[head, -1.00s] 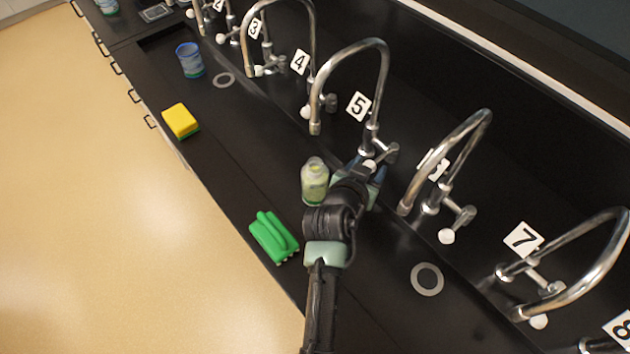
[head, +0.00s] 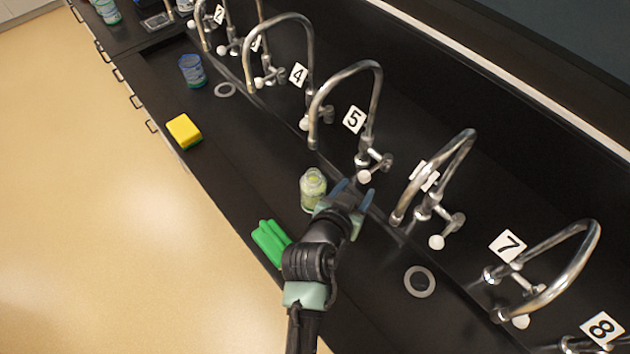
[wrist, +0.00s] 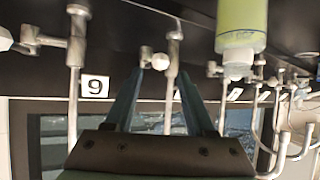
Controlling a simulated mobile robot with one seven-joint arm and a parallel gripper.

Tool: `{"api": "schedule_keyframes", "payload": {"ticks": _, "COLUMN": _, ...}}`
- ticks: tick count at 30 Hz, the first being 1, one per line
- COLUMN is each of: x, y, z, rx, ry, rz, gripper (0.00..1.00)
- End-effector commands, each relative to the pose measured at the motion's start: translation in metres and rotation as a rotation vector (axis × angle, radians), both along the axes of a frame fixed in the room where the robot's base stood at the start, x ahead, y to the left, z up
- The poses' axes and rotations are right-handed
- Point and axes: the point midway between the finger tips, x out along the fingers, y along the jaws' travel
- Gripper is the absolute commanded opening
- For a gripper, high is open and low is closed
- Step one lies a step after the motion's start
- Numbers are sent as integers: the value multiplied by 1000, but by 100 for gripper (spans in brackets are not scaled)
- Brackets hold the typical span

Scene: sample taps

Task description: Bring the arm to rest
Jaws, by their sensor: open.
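My gripper (head: 353,195) is open and reaches over the black bench in front of tap 5 (head: 378,105). Its two blue fingers are apart with nothing held between them; they also show in the wrist view (wrist: 158,95). Tap 5's white-tipped handle (head: 364,176) is just beyond the fingertips. A bottle with pale green contents (head: 312,188) stands upright close to the left of the gripper; whether they touch, I cannot tell. The bottle shows in the wrist view (wrist: 241,25), where the scene is upside down.
Tap 6 (head: 435,175) and tap 7 (head: 560,270) arch to the right. A drain ring (head: 420,281) is in the bench.

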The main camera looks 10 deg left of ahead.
Motion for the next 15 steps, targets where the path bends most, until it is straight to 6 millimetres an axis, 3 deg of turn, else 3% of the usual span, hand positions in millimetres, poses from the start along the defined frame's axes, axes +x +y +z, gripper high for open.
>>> {"api": "schedule_keyframes", "payload": {"ticks": 8, "x": 1, "y": 0, "z": 1, "rx": 0, "ry": -2, "rz": 0, "gripper": 55}}
{"api": "schedule_keyframes", "payload": {"ticks": 10, "x": 6, "y": -1, "z": 12, "rx": 0, "ry": -23, "rz": 3, "gripper": 55}}
{"api": "schedule_keyframes", "payload": {"ticks": 13, "x": 22, "y": -3, "z": 48, "rx": 2, "ry": -93, "rz": 14, "gripper": 55}}
{"api": "schedule_keyframes", "payload": {"ticks": 15, "x": 37, "y": -4, "z": 90, "rx": 3, "ry": -172, "rz": 28, "gripper": 55}}
